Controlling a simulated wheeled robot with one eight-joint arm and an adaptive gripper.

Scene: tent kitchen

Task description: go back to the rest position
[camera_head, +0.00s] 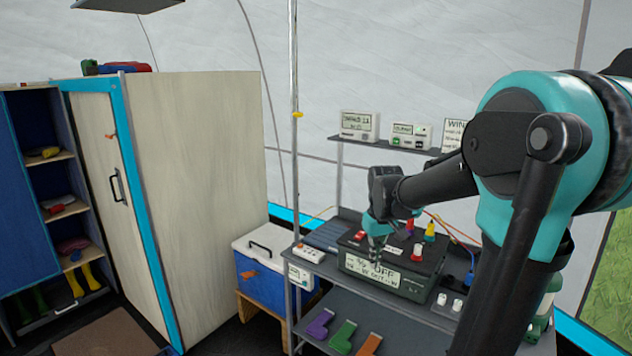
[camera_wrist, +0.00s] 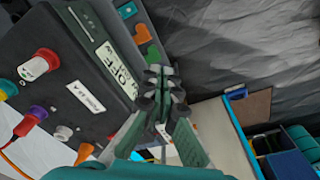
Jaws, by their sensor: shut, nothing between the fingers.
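My gripper (camera_head: 376,246) hangs in front of a dark box with a display and coloured knobs (camera_head: 412,263) in the head view. In the wrist view my gripper (camera_wrist: 160,82) points away from the camera, its fingers together with nothing between them. The dark box (camera_wrist: 62,85) is to its left in that view, with its display strip beside the fingers. I cannot tell whether the fingertips touch the box. My arm reaches in from the right of the head view.
A shelf unit (camera_head: 320,331) carries the box, with a power strip (camera_head: 309,253) at its left end. A small upper shelf (camera_head: 380,146) holds display devices. A blue and white cooler (camera_head: 262,280) and a tall wooden cabinet (camera_head: 205,170) stand to the left.

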